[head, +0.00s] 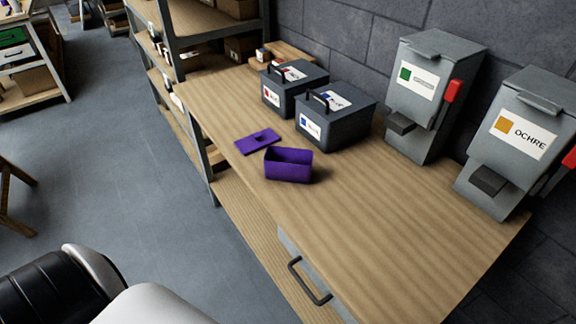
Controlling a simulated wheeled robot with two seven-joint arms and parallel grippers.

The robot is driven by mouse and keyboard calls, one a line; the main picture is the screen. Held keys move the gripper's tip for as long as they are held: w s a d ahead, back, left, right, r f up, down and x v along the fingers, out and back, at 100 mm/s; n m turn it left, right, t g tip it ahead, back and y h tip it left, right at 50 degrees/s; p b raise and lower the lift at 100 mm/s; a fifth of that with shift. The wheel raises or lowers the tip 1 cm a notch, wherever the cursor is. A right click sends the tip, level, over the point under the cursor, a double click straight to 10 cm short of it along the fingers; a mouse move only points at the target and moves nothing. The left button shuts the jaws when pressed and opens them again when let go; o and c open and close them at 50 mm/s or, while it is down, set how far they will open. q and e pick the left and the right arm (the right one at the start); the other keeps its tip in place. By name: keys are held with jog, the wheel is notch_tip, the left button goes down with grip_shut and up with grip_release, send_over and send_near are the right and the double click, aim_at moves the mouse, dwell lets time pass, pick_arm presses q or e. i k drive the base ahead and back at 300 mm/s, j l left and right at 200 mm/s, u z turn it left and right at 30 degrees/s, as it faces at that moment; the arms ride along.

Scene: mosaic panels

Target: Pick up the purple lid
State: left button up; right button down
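The purple lid (258,142) lies flat on the wooden workbench (400,240), near its front-left edge. It has a small dark knob on top. An open purple box (288,166) stands on the bench just to the right of the lid and nearer to me. The two look close together, and I cannot tell whether they touch. Neither of my grippers shows in the head view. White and black parts of my own body show at the lower left.
Two dark grey lidded boxes (335,125) (292,90) with handles stand behind the lid. Two grey dispensers (425,105) (510,150) stand against the wall, one labelled OCHRE. The bench's near right part is clear. A drawer handle (308,285) sticks out at the bench front. Shelving (200,40) stands beyond.

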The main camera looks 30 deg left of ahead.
aim_at(254, 142)
jog(key=u, duration=1.25)
jog(key=z, duration=0.65)
jog(key=i+j+z, duration=0.15)
jog(key=j+z, duration=0.6)
jog(key=i+j+z, duration=0.1)
jog(key=j+z, duration=0.25)
jog(key=j, duration=0.1)
